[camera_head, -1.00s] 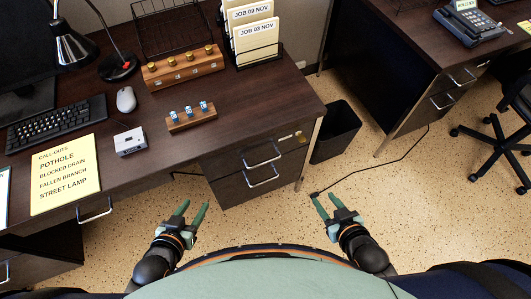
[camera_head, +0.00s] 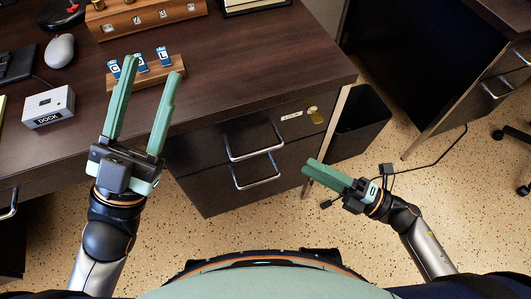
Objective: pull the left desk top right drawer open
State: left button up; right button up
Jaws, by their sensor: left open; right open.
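The left desk (camera_head: 262,58) has a dark wood top. Its right pedestal shows a top right drawer (camera_head: 292,124) with a silver bar handle (camera_head: 254,140), a small label and a brass key tag. The drawer appears shut. A lower drawer with a similar handle (camera_head: 256,172) is below it. My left gripper (camera_head: 144,82) is open and empty, in front of and over the desk edge, left of the handle. My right gripper (camera_head: 306,170) is open and empty, to the right of the lower handle, pointing left; its fingers overlap in this view.
A wooden rack with blue tags (camera_head: 148,74), a white dock box (camera_head: 48,108) and a mouse (camera_head: 60,50) are on the desk top. A black bin (camera_head: 358,122) stands right of the pedestal. A cable (camera_head: 435,148) lies on the floor.

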aim_at(263, 149)
jog(key=shift+n+g, duration=0.6)
jog(key=shift+n, duration=0.1)
jog(key=x, duration=0.4)
jog(key=b+x, duration=0.1)
jog(key=x, duration=0.7)
jog(key=shift+s+a+f+b, duration=0.1)
jog(key=shift+a+f+b, duration=0.15)
jog(key=shift+a+b, duration=0.05)
jog(key=shift+c, duration=0.3)
grip_shut()
